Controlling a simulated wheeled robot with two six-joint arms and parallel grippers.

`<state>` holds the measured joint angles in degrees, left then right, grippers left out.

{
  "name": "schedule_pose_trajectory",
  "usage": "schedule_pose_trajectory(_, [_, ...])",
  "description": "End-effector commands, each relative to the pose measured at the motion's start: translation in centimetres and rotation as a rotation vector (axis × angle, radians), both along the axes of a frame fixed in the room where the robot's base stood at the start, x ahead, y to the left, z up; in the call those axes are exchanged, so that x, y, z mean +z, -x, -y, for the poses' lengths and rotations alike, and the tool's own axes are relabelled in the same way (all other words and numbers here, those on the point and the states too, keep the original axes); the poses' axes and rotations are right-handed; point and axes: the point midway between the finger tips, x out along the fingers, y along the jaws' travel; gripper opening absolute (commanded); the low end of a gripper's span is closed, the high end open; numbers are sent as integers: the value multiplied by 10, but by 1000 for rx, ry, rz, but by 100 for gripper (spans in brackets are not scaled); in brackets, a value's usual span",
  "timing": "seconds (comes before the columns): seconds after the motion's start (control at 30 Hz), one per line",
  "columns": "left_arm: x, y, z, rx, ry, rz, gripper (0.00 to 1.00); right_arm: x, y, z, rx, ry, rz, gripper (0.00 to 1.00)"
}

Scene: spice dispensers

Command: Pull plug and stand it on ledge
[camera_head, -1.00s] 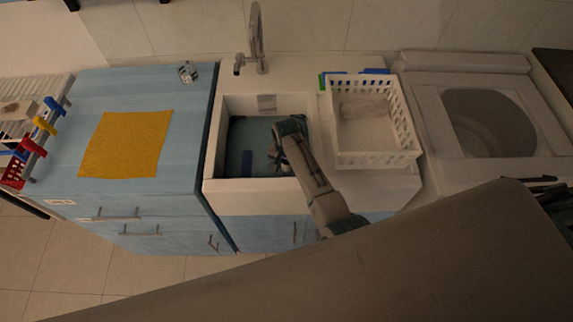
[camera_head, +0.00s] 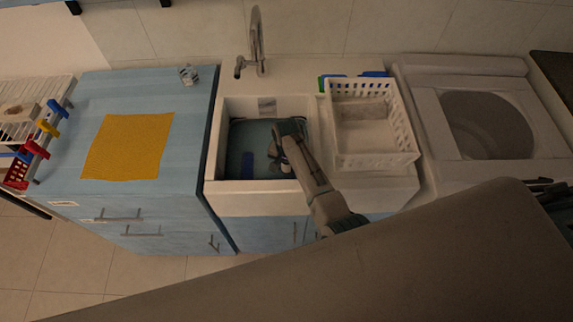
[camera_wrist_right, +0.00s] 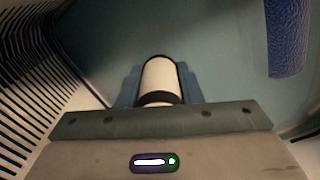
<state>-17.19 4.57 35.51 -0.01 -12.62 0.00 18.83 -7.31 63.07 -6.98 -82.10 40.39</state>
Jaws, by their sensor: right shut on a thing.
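My right gripper (camera_head: 277,155) reaches down into the sink (camera_head: 213,150). In the right wrist view, its fingers (camera_wrist_right: 160,88) are shut on a white cylinder with a dark band at its near end, which I take to be the plug (camera_wrist_right: 160,75). The plug's lower end and the drain are hidden, so I cannot tell whether it is clear of the drain. A pale counter ledge (camera_head: 290,88) runs behind the sink, below the tap. My left gripper is not in view.
A white basket (camera_head: 375,163) stands right of the sink. The tap (camera_head: 257,40) rises behind. A yellow cloth (camera_head: 128,146) and small glass (camera_head: 188,74) are on the left counter.

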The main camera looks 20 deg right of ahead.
Motion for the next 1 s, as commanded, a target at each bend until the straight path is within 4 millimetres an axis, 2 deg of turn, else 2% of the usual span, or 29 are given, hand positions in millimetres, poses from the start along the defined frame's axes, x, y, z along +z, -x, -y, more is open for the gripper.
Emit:
schedule_pose_trajectory(0.4, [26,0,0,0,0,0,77,23,0,0,0,0,0,12])
schedule_pose_trajectory(0.73, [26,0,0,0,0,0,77,39,0,0,0,0,1,12])
schedule_pose_trajectory(1.0, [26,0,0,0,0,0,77,40,0,0,0,0,0,12])
